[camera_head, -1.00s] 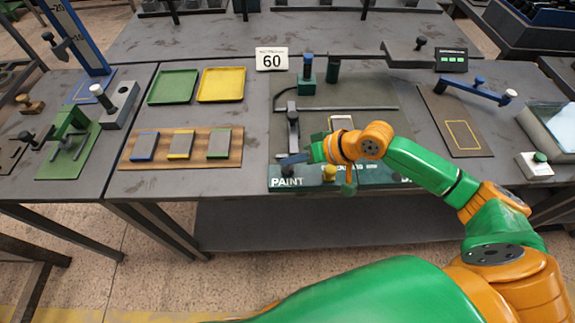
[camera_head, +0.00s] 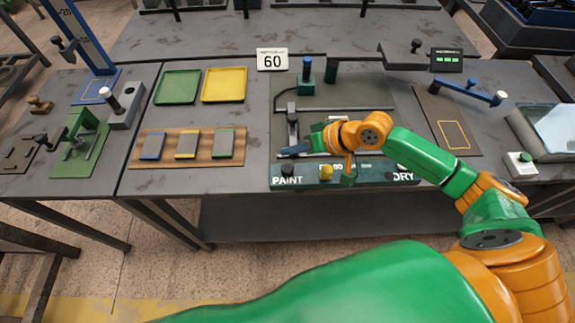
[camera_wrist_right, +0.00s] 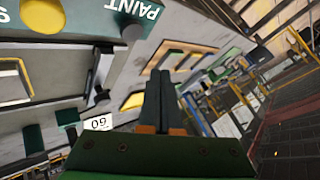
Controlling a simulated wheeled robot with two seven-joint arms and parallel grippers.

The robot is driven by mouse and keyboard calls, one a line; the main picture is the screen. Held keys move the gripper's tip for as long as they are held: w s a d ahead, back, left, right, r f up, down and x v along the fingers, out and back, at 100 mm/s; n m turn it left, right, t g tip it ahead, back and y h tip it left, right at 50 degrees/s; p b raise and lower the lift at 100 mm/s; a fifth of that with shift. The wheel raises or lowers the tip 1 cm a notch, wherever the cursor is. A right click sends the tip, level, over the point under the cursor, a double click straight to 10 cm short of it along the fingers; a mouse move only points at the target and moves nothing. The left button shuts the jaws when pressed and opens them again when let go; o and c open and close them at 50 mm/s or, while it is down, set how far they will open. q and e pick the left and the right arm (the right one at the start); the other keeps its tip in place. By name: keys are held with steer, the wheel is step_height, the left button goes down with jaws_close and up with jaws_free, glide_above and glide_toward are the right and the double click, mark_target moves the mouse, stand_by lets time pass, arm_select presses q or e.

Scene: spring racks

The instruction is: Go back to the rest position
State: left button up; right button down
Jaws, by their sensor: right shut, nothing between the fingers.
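My right gripper (camera_head: 291,151) is above the front part of the paint and dry station, just behind its dark green front strip (camera_head: 312,183). The strip is lettered PAINT on the left and DRY on the right. In the right wrist view its two fingers (camera_wrist_right: 160,95) lie together, shut, with nothing between them. My right arm comes in from the lower right and hides part of the station. My left gripper is in neither view.
Left of the station, a wooden board (camera_head: 197,162) holds blue, yellow and green edged blocks. Behind it lie a green tray (camera_head: 178,86) and a yellow tray (camera_head: 223,84). A sign reading 60 (camera_head: 272,60) stands behind. A blue-handled lever (camera_head: 470,90) is at the right.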

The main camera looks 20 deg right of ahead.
steer(key=s+a+f+n+g+h, duration=0.1)
steer(key=s+a+f+n, duration=0.15)
steer(key=s, duration=0.25)
steer(key=s+a+f+n+h, duration=0.1)
steer(key=s+a+f, duration=0.1)
steer(key=s+f, duration=0.15)
steer(key=s+d+f+m+g+h, duration=0.25)
steer(key=s+d+h, duration=0.25)
steer(key=s+d, duration=0.45)
steer(key=s+a+f+b, duration=0.1)
steer(key=s+f, duration=0.1)
steer(key=f, duration=0.7)
steer(key=s+f+b, duration=0.1)
steer(key=s+f, duration=0.1)
steer(key=f, duration=0.8)
steer(key=s+d+f+g+b, duration=0.1)
steer(key=s+d+f, duration=0.1)
steer(key=s+f, duration=0.8)
steer(key=shift+s, duration=0.55)
